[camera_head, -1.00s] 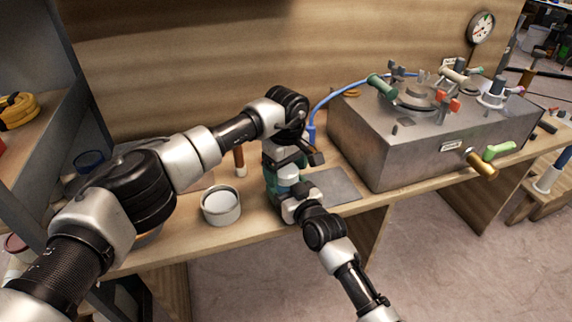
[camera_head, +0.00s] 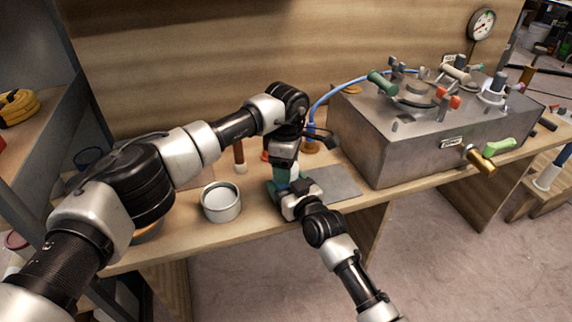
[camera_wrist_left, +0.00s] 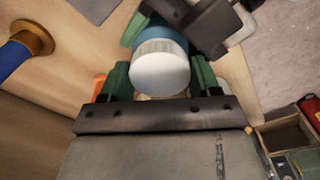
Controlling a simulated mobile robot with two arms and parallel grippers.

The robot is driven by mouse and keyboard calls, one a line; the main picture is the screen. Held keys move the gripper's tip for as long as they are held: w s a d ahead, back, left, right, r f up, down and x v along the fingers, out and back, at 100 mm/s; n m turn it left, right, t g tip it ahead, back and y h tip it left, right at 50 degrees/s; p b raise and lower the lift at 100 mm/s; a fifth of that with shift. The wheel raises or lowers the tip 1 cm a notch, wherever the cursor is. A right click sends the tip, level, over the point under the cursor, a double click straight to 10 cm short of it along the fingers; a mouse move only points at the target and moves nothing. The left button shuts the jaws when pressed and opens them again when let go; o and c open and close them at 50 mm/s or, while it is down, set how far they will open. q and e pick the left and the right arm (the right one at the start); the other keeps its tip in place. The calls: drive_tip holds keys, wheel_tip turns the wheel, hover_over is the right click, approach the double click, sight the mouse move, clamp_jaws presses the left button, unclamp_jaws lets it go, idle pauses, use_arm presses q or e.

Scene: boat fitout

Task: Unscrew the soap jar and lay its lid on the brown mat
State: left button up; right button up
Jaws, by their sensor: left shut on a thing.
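The soap jar shows in the left wrist view as a blue body (camera_wrist_left: 172,38) under a round white lid (camera_wrist_left: 160,72). My left gripper (camera_wrist_left: 160,80) is shut on the lid from above, one green finger on each side. In the head view, my left gripper (camera_head: 283,172) points down and hides most of the jar. My right gripper (camera_head: 284,190) reaches in low from the front and is around the jar body, apparently closed on it. I cannot make out the brown mat for certain; a brownish patch (camera_head: 207,172) lies partly behind my left arm.
A white open tin (camera_head: 221,203) stands left of the jar. A grey sheet (camera_head: 337,184) lies to the right, before a large metal box (camera_head: 410,150). The bench's front edge is close.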

use_arm(q)
drive_tip(key=o, duration=1)
wheel_tip(320, 180, up, 4)
drive_tip(key=shift+r, duration=0.25)
drive_tip(key=shift+c, duration=0.4)
wheel_tip(320, 180, up, 2)
drive_tip(key=m, duration=0.3)
drive_tip(key=shift+m, duration=0.4)
drive_tip(key=r+m, duration=0.1)
drive_tip(key=m, duration=0.1)
drive_tip(key=shift+r+m, duration=0.15)
drive_tip(key=shift+m, duration=0.25)
drive_tip(key=shift+f, duration=3.95)
drive_tip(key=shift+c, duration=0.4)
